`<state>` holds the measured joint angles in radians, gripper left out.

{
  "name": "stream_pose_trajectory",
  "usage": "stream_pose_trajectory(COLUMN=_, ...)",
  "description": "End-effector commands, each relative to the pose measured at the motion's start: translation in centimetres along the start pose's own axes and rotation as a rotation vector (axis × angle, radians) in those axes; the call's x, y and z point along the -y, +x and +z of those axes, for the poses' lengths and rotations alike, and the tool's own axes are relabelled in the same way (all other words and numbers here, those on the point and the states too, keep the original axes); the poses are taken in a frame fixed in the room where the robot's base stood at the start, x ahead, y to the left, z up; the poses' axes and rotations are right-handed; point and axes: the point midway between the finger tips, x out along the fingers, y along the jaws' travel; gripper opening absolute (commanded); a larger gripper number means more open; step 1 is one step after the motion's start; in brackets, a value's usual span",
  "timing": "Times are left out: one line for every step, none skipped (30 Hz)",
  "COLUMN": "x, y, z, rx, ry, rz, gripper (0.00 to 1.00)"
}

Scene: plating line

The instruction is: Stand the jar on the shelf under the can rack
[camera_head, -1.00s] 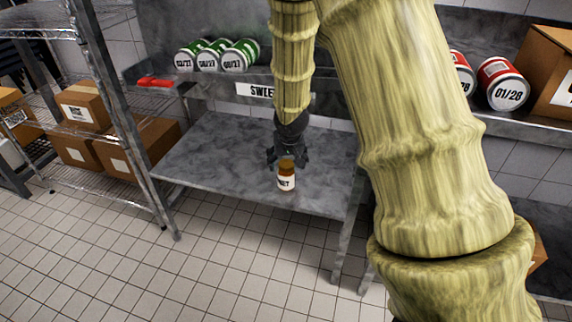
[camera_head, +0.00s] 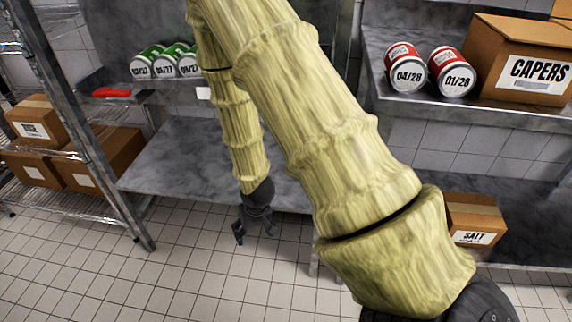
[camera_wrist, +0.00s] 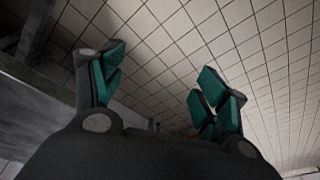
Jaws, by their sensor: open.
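My gripper (camera_head: 256,232) is open, just off the front edge of the lower shelf in the head view. In the wrist view its spread teal-padded fingers (camera_wrist: 160,78) have nothing between them, only floor tiles beyond. The grey lower shelf (camera_head: 178,165) lies under the can rack (camera_head: 150,84), which carries several green cans (camera_head: 165,62) with white date lids. The jar does not show in either view now. My arm covers the middle and right of the lower shelf, so the jar may be behind it.
A wire rack with cardboard boxes (camera_head: 112,155) stands at left, its post (camera_head: 95,140) near the shelf. A red object (camera_head: 112,93) lies on the rack's left end. At right are red cans (camera_head: 404,66), a capers box (camera_head: 520,62) and a salt box (camera_head: 472,220). Open floor lies in front.

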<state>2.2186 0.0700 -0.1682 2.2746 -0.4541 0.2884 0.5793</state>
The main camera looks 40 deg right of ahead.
Motion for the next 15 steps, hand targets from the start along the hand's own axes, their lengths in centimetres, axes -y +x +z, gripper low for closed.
stream_pose_trajectory(x=0.3, y=1.4, z=2.4, rx=0.025, ry=-0.014, rz=-0.005, gripper=0.74)
stream_pose_trajectory(x=0.5, y=2.0, z=3.5, rx=0.034, ry=-0.022, rz=-0.009, gripper=0.74)
stream_pose_trajectory(x=0.7, y=2.9, z=5.1, rx=0.047, ry=-0.034, rz=-0.012, gripper=0.74)
stream_pose_trajectory(x=0.8, y=3.5, z=6.3, rx=0.056, ry=-0.043, rz=-0.015, gripper=0.74)
stream_pose_trajectory(x=0.9, y=4.1, z=7.5, rx=0.065, ry=-0.052, rz=-0.017, gripper=0.74)
stream_pose_trajectory(x=1.1, y=4.8, z=9.1, rx=0.077, ry=-0.064, rz=-0.018, gripper=0.74)
stream_pose_trajectory(x=1.1, y=5.3, z=10.3, rx=0.085, ry=-0.074, rz=-0.019, gripper=0.74)
stream_pose_trajectory(x=1.2, y=5.7, z=11.6, rx=0.094, ry=-0.084, rz=-0.019, gripper=0.74)
stream_pose_trajectory(x=1.2, y=6.3, z=13.2, rx=0.106, ry=-0.096, rz=-0.018, gripper=0.74)
stream_pose_trajectory(x=1.2, y=6.7, z=14.4, rx=0.113, ry=-0.106, rz=-0.017, gripper=0.74)
stream_pose_trajectory(x=1.2, y=7.1, z=15.6, rx=0.122, ry=-0.115, rz=-0.016, gripper=0.74)
stream_pose_trajectory(x=1.2, y=7.5, z=17.3, rx=0.133, ry=-0.128, rz=-0.013, gripper=0.74)
stream_pose_trajectory(x=1.2, y=7.8, z=18.5, rx=0.141, ry=-0.138, rz=-0.011, gripper=0.74)
stream_pose_trajectory(x=1.1, y=8.1, z=19.7, rx=0.149, ry=-0.148, rz=-0.008, gripper=0.74)
stream_pose_trajectory(x=1.0, y=8.3, z=21.1, rx=0.158, ry=-0.161, rz=-0.003, gripper=0.74)
